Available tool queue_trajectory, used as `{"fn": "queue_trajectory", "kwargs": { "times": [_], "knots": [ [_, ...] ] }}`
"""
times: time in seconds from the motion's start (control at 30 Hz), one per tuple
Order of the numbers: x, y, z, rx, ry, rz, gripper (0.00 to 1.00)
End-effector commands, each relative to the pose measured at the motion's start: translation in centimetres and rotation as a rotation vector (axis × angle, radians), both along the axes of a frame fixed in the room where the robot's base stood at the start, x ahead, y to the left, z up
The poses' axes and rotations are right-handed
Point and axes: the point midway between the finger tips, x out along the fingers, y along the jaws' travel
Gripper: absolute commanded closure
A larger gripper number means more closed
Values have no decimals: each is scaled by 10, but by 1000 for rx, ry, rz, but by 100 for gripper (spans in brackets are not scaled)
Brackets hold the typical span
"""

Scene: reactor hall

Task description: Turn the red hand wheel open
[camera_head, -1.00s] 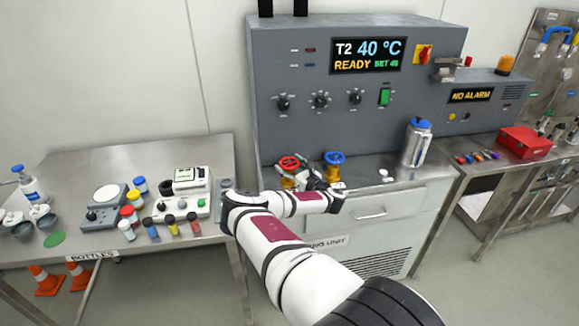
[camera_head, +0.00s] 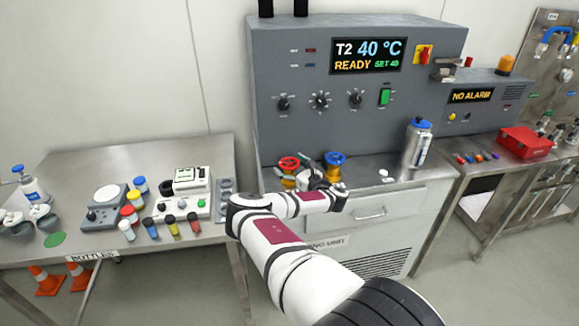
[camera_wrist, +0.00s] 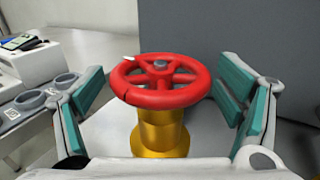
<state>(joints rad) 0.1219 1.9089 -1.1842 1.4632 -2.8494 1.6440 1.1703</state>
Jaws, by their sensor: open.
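The red hand wheel (camera_wrist: 160,80) sits on a brass-coloured valve body (camera_wrist: 160,133) in the middle of the wrist view. In the head view the red hand wheel (camera_head: 289,163) stands on the left end of the unit's ledge, its lower part partly hidden by my arm. My gripper (camera_wrist: 162,98) is open, with one teal-padded finger on each side of the wheel. Gaps show between both pads and the rim, so it appears apart from the wheel. In the head view my gripper (camera_head: 306,179) is small and partly hidden at the wheel.
A blue hand wheel (camera_head: 335,158) stands close to the right of the red one. A silver bottle with a blue cap (camera_head: 416,145) stands further right on the ledge. The grey control panel (camera_head: 325,125) rises behind. A table with instruments (camera_head: 75,165) is at left.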

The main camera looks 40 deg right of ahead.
Motion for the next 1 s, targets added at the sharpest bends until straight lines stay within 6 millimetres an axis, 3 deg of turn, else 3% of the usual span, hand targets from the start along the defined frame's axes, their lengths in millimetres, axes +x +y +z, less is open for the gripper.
{"fn": "queue_trajectory", "kwargs": {
  "times": [0.27, 0.7, 1.0],
  "knots": [
    [-18, 0, -1, -1, 2, -4, 14],
    [-101, 6, -1, -1, 2, -3, 14],
    [-120, 8, 0, 0, 0, 0, 14]
  ]
}}
